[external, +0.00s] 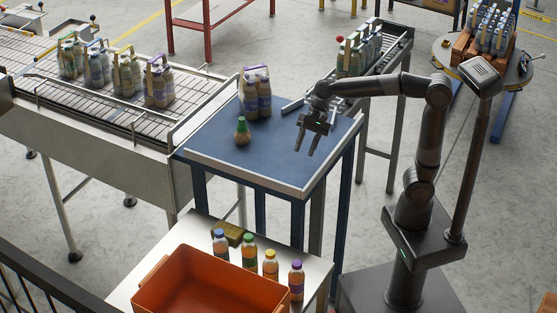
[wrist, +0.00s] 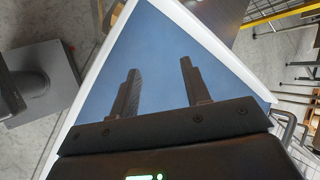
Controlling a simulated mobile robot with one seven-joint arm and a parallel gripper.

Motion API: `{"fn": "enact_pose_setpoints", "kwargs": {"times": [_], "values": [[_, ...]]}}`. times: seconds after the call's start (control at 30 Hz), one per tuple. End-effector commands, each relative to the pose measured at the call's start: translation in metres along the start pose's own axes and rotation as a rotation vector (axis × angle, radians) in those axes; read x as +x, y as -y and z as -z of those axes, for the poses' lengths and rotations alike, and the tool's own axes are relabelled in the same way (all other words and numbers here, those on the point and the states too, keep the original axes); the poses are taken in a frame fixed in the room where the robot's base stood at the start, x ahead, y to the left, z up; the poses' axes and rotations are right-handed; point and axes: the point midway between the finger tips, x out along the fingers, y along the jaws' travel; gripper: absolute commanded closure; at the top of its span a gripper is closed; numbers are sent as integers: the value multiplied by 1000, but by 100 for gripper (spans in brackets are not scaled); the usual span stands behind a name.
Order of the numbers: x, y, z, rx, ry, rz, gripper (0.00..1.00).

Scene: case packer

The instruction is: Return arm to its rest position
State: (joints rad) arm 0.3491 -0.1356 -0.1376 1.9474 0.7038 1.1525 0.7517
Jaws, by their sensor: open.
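My gripper (external: 313,142) is open and empty. It hangs above the right part of the blue-topped table (external: 290,165), with its fingers pointing down. In the wrist view, the two fingers of my gripper (wrist: 160,88) stand well apart, with only the bare blue table top (wrist: 165,50) and its white edge behind them. My arm reaches left from its column, bent at the elbow.
A conveyor with several packs (external: 125,75) is at left, another (external: 385,55) behind. An orange crate (external: 215,285) and several bottles (external: 270,263) stand in front.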

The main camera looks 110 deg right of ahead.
Motion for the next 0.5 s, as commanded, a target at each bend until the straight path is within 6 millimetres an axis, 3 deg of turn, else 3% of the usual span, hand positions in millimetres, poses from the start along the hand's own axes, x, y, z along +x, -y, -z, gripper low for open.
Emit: {"fn": "enact_pose_setpoints", "kwargs": {"times": [0.03,0.2,0.5], "values": [[2,-16,-18,-102,-18,-27,57],[7,-67,-54,-448,-92,-118,57],[11,-161,-89,-1118,-216,-284,57]]}}
